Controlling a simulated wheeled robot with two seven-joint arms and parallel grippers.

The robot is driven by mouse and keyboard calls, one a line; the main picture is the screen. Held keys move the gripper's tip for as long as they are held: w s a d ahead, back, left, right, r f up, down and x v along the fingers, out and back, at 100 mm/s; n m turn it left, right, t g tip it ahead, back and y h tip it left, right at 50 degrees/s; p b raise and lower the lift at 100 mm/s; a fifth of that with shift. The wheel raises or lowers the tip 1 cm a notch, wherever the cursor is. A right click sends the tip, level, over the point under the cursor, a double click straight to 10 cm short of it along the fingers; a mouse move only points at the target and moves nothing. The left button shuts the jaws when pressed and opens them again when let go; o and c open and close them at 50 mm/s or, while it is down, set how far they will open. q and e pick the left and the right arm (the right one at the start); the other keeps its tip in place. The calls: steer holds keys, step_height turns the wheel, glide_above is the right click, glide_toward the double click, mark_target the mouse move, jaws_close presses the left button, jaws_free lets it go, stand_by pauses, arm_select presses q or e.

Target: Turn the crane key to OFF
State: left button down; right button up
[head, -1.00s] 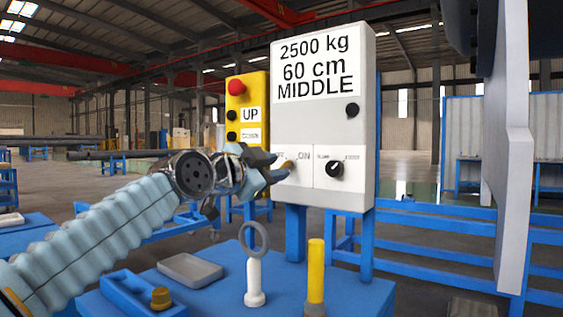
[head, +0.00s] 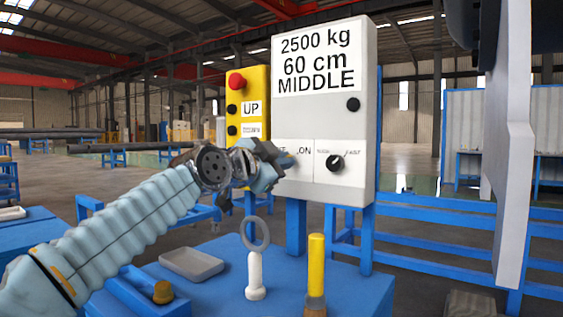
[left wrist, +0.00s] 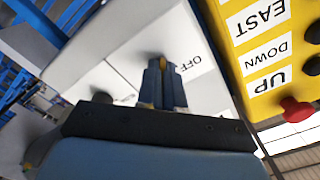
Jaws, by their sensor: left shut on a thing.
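The grey control box (head: 308,119) stands upright on a blue post. It reads 2500 kg, 60 cm, MIDDLE. My left gripper (head: 284,162) is at the lower left of its face, at the key switch with the ON label to its right. In the left wrist view my left gripper (left wrist: 163,82) is shut on the small brass-coloured key (left wrist: 163,62), with the OFF label beside it. The fingers hide most of the key, so its exact angle is hard to tell. My right gripper is not in view.
A black selector knob (head: 335,163) sits right of the key switch. A yellow button box (head: 247,105) with a red button stands behind at left. On the blue table below are a grey tray (head: 191,265), a white ring-topped post (head: 255,275) and a yellow post (head: 316,270).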

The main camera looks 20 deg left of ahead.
arm_select(q)
steer(key=shift+n, duration=0.3)
steer(key=n+p, duration=0.1)
steer(key=n, duration=0.4)
steer(key=n+p, duration=0.2)
steer(key=n, duration=0.4)
steer(key=n+p, duration=0.1)
steer(key=n, duration=0.5)
steer(key=shift+a+r, duration=0.1)
steer(key=shift+r, duration=0.15)
stand_by(0.4)
steer(key=c, duration=1.3)
jaws_free()
steer(key=shift+f, duration=0.15)
